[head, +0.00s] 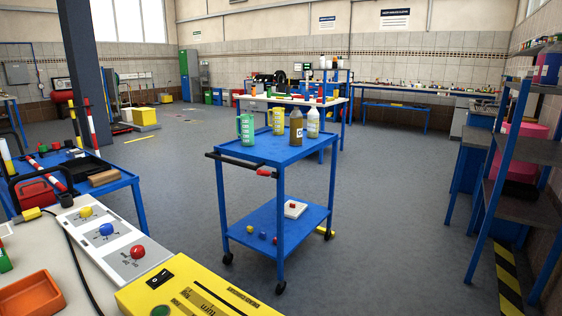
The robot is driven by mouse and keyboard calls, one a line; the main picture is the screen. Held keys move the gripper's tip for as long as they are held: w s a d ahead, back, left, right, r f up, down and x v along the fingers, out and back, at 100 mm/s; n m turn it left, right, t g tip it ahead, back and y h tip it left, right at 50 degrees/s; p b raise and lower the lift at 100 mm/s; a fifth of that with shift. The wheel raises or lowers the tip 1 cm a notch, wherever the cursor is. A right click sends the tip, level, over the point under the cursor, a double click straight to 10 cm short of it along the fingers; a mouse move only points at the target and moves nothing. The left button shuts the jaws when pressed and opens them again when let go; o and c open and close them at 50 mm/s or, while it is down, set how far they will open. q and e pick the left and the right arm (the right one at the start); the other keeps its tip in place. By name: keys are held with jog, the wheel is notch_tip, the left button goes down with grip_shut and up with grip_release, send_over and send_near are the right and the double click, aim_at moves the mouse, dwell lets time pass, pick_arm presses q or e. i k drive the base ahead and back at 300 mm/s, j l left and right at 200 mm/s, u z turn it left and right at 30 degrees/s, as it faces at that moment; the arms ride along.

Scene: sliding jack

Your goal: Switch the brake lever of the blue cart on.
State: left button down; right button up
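The blue cart (262,152) stands on the grey floor in the middle of the head view, with an upper and a lower shelf. A black push bar (232,164) runs along its near left side. A small red piece (265,173) sits at the bar's right end, next to the cart's near corner; it looks like a lever, but its on or off position is too small to tell. Neither of my grippers is in view.
A green jug (245,130), a yellow jug (278,121) and bottles stand on the cart. A bench with a yellow box (190,295) fills the near left. A blue table (115,183) stands left, a shelf rack (525,150) right. Floor around the cart is open.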

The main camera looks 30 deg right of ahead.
aim_at(261, 173)
jog(key=i+l, duration=0.1)
jog(key=l, duration=0.35)
jog(key=i+l, duration=0.1)
jog(key=l, duration=0.4)
jog(key=i+l, duration=0.1)
jog(key=l, duration=0.35)
jog(key=i+l, duration=0.15)
jog(key=l, duration=0.35)
jog(key=i+l, duration=1)
jog(key=l, duration=0.2)
jog(key=i+l+z, duration=0.3)
jog(key=i, duration=0.2)
jog(key=k+j+z, duration=0.1)
jog(key=j+z, duration=0.15)
jog(key=k+j+z, duration=0.1)
jog(key=z, duration=0.15)
jog(key=j, duration=0.1)
